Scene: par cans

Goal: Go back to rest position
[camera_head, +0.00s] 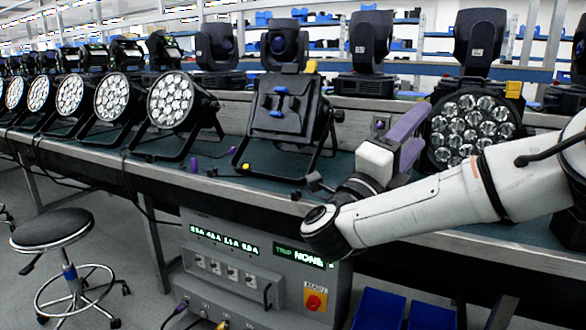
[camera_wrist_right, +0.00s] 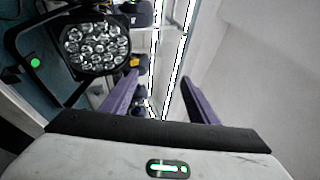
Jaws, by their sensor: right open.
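My right arm reaches in from the right in the head view, over the front edge of the bench. My right gripper (camera_head: 408,132), with purple fingers, is in front of the bench, just left of a par can with a lit-looking lens face (camera_head: 470,130). In the right wrist view the two purple fingers (camera_wrist_right: 158,100) stand wide apart with nothing between them. The same kind of par can (camera_wrist_right: 97,48) shows there at the upper left, beside the left finger. My left gripper does not show.
The long bench (camera_head: 225,185) carries a row of par cans, including one turned with its back forward (camera_head: 285,105). Moving-head lights (camera_head: 370,45) stand on a raised shelf behind. A control box (camera_head: 260,270) sits below the edge. A stool (camera_head: 52,230) and blue bins (camera_head: 378,308) stand lower down.

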